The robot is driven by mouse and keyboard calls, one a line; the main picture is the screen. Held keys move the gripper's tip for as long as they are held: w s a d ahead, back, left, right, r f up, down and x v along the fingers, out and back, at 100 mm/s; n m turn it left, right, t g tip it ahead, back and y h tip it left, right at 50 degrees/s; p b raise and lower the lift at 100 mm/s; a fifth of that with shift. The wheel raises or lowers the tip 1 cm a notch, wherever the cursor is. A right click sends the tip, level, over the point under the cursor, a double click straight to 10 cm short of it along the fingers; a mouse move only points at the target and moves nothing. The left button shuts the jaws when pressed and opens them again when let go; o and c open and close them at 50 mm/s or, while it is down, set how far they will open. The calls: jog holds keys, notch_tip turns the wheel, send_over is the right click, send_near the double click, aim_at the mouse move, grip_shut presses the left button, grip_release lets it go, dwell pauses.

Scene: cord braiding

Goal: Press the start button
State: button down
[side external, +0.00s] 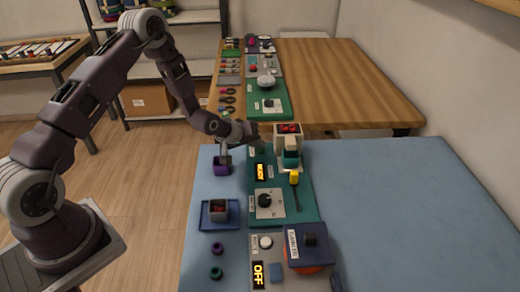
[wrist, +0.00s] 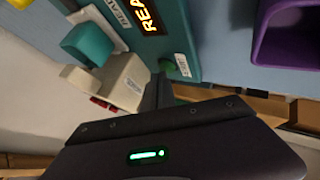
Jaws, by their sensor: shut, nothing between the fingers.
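A teal panel (side external: 306,208) on the blue table carries an amber display, which seems to read READY (side external: 260,172), and a black knob (side external: 265,200). In the wrist view, a small green button (wrist: 182,68) sits at the panel's near edge beside a white label; I cannot read that label. My gripper (wrist: 163,80) is shut and empty, with its fingertips close beside the green button; I cannot tell whether they touch it. In the side view my gripper (side external: 254,134) is at the panel's far left end, and the button is hard to make out there.
A cream machine (side external: 280,140) with red pieces and a teal block (side external: 291,158) stands right of my gripper. A purple box (side external: 222,168) is close on the left. A blue tray (side external: 205,220), a grey panel with an OFF display (side external: 258,275) and a dark blue box (side external: 308,258) are nearer.

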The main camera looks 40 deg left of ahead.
aim_at(258, 151)
jog(key=shift+f, duration=0.25)
dwell(0.3)
jog(key=shift+r, duration=0.8)
jog(key=shift+r, duration=2.5)
jog(key=shift+r, duration=0.1)
